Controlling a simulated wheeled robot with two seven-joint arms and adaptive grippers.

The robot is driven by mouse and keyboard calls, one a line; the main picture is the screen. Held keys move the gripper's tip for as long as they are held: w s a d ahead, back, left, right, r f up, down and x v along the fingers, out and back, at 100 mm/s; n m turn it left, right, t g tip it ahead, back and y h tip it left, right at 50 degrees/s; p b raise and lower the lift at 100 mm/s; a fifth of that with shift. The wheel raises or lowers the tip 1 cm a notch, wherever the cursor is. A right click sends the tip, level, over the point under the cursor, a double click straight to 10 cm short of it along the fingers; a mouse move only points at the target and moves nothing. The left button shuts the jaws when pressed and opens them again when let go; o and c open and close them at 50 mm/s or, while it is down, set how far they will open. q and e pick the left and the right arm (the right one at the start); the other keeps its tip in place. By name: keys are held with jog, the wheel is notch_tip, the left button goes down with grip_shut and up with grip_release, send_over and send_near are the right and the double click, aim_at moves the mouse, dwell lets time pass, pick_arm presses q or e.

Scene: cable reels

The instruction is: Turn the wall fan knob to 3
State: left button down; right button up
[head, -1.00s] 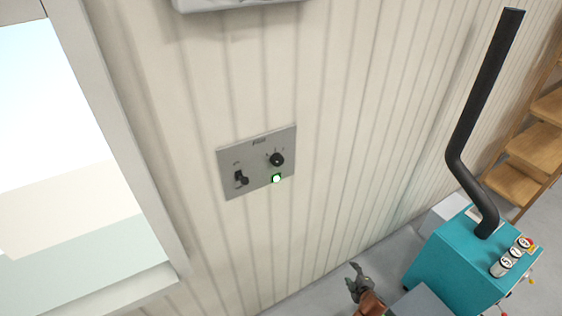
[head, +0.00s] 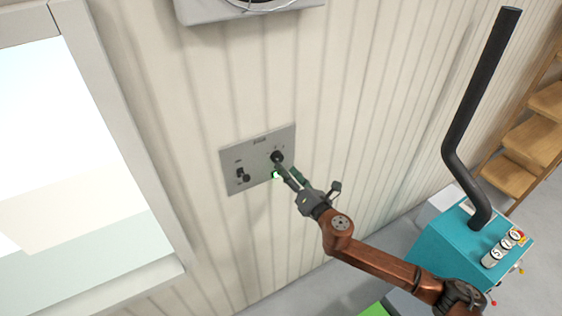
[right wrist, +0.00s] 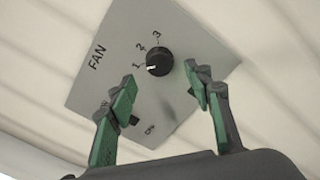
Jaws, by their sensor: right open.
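The grey fan panel (head: 230,159) is fixed to the pale ribbed wall; it also shows in the right wrist view (right wrist: 110,75) with the label FAN and numbers 1, 2 and 3. The round black knob (head: 277,156) is at the panel's upper right. In the right wrist view the knob (right wrist: 159,61) has its white mark pointing toward 1. My right gripper (head: 284,172) is open in front of the panel; in the right wrist view its green-padded fingers (right wrist: 163,90) are spread, with the knob between and beyond their tips. My left gripper is not in view.
A black toggle switch (head: 243,175) sits at the panel's lower left. A fan housing (head: 245,8) is on the wall above. A window (head: 75,150) is at left. A teal machine (head: 455,250) with a black pipe (head: 480,110) stands at right.

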aim_at(279, 160)
jog(key=shift+x, duration=2.55)
jog(key=shift+c, duration=0.7)
jog(key=c, duration=1)
